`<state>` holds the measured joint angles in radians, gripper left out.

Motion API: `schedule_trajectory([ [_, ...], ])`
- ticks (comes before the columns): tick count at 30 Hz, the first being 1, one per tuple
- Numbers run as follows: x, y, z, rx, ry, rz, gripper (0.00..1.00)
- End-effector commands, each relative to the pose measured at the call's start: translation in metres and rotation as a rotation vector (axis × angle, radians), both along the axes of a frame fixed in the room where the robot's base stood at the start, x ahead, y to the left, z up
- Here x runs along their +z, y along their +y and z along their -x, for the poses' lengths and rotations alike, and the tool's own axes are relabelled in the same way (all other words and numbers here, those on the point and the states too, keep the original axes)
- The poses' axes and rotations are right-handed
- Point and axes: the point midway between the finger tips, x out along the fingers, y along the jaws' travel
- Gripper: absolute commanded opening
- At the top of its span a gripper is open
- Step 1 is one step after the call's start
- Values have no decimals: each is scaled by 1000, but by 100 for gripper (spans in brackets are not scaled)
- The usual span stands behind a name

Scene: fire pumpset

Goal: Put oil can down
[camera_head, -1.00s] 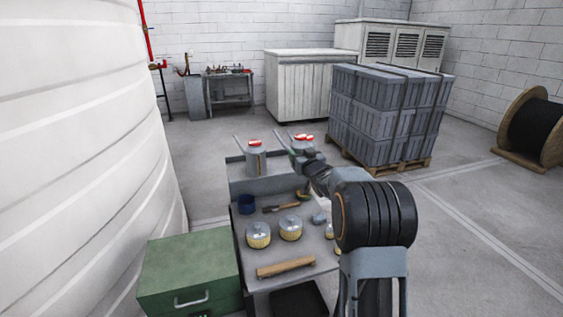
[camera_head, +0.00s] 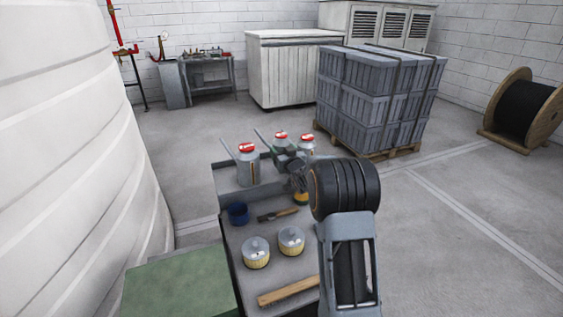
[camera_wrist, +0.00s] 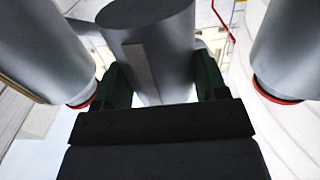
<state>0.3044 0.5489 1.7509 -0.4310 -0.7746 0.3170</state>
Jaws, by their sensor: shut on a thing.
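My gripper (camera_head: 287,162) is shut on a grey oil can (camera_head: 281,142) with a red cap, the middle of three at the cart's far end. In the wrist view my gripper's dark green fingers (camera_wrist: 163,85) lie on either side of the held can (camera_wrist: 160,50). A second oil can (camera_head: 248,168) stands to its left and a third (camera_head: 308,146) to its right. Both neighbours flank it in the wrist view, with gaps between. My gripper hides the held can's lower part in the head view, so contact with the cart cannot be told.
The grey cart (camera_head: 275,225) holds a blue cup (camera_head: 238,213), a brush-like tool (camera_head: 278,214), two yellow-sided tins (camera_head: 256,254) and a wooden bar (camera_head: 288,290). A green box (camera_head: 180,285) is at front left. A strapped crate stack (camera_head: 375,100) stands beyond the cart. Open floor lies right.

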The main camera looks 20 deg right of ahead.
Motion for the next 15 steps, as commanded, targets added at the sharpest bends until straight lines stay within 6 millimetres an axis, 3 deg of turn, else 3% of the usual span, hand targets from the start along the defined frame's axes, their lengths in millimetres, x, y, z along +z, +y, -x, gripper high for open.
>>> schedule_trajectory([
  [15, -41, 3, -1, 4, -2, 0, 33],
])
